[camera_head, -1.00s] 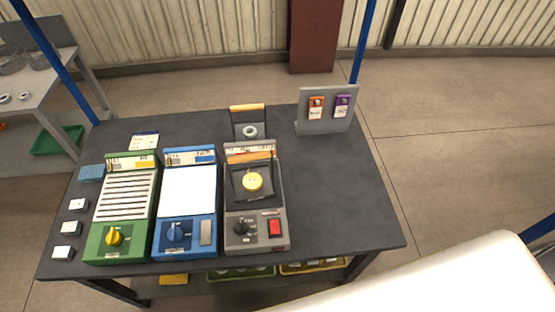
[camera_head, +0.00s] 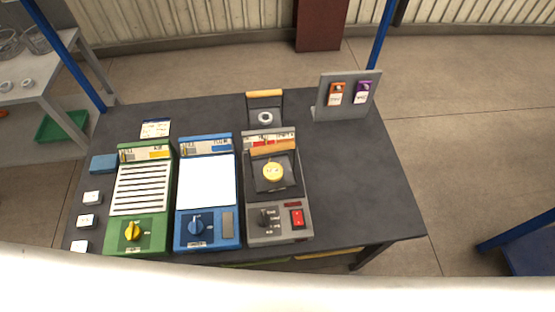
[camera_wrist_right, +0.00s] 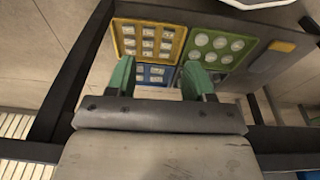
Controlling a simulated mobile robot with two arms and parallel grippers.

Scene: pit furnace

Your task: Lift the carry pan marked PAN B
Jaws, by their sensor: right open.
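Two dark pans with orange handles show in the head view. One pan (camera_head: 265,119) stands at the back of the bench and holds a pale ring. The other pan (camera_head: 287,184) sits on the grey device and holds a round yellow piece. I cannot read a PAN B mark on either. My right gripper (camera_wrist_right: 160,78) shows only in the right wrist view, with its two green fingers apart and nothing between them. Neither pan can be made out in that view. My left gripper is not in view.
The dark bench (camera_head: 360,185) carries a green device (camera_head: 121,235), a blue device (camera_head: 185,240) and the grey device (camera_head: 257,235). A grey upright board (camera_head: 347,105) stands at the back right. The bench's right part is clear. The wrist view shows a yellow-rimmed tray (camera_wrist_right: 119,38) and a green tray (camera_wrist_right: 246,43).

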